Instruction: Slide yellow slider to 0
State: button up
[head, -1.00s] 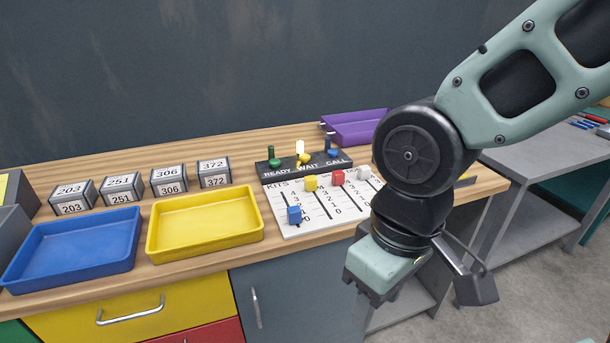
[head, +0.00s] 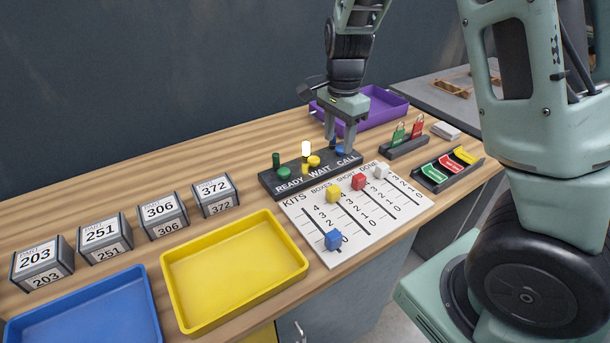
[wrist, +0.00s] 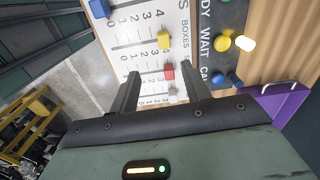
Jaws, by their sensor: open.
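The yellow slider (head: 333,195) sits at the upper end of the BOXES track on the white board (head: 410,203), near its 4 mark. My gripper (head: 339,144) is open and empty, pointing down over the CALL end of the black panel, behind and apart from the yellow slider. In the wrist view the yellow slider (wrist: 164,40) lies ahead of my open fingertips (wrist: 161,75). The red slider (wrist: 169,72) appears between the fingertips there, with no contact visible. The numbers near the yellow slider are partly hidden.
The blue slider (head: 333,239) is low on the KITS track; the red and white (head: 381,171) sliders are high. The black panel (head: 290,187) with buttons and lamps borders the board. A yellow tray (head: 188,310), purple tray (head: 398,98) and card rack (head: 445,180) stand nearby.

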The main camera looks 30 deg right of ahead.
aim_at(334, 188)
jog(key=shift+m, duration=0.3)
jog(key=f, duration=1.7)
jog(key=shift+w+d+f, duration=0.15)
jog(key=shift+w+d, duration=0.1)
jog(key=shift+w, duration=0.15)
